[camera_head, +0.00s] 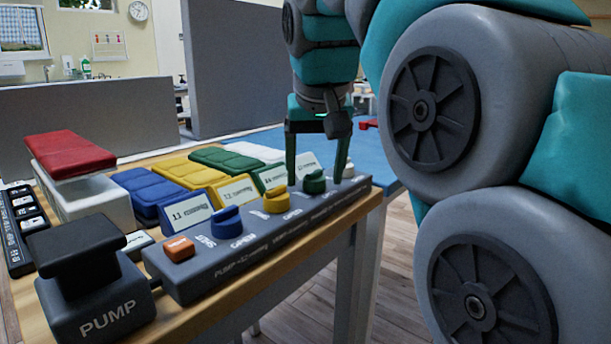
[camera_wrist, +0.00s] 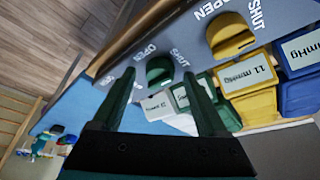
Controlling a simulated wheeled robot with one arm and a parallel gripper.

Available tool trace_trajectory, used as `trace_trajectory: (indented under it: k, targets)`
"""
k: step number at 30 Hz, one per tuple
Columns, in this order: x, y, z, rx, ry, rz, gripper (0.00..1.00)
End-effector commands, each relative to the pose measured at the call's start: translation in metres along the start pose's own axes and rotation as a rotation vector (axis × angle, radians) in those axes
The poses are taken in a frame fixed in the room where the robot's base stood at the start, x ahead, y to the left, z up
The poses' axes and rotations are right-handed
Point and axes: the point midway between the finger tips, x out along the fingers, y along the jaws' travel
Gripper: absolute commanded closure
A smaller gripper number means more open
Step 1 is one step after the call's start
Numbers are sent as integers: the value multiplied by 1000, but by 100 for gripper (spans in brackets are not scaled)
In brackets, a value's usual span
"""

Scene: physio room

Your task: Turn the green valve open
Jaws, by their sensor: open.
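The green valve (camera_head: 314,182) is a round knob on the sloped grey panel (camera_head: 240,258), in the row of coloured knobs. It also shows in the wrist view (camera_wrist: 159,71), with OPEN lettered to its left and SHUT to its right. My gripper (camera_head: 316,180) points down at the panel with its jaws open. In the wrist view my gripper (camera_wrist: 159,76) has one finger on either side of the green valve. I cannot tell whether either finger touches it. The knob's exact pointing direction is unclear.
A blue knob (camera_head: 226,220) and a yellow knob (camera_head: 277,200) stand on the panel's nearer side. An orange button (camera_head: 179,248) and black PUMP block (camera_head: 95,295) are nearer still. Folded coloured pads, including a blue one (camera_head: 146,190), and small label cards line the panel's back.

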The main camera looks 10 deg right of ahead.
Motion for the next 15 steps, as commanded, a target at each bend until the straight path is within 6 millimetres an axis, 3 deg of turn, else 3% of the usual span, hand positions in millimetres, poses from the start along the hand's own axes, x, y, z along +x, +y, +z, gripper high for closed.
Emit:
trace_trajectory:
  k: [8,15]
  targets:
    - [2,0,0,0,0,-1,24]
    - [2,0,0,0,1,-1,51]
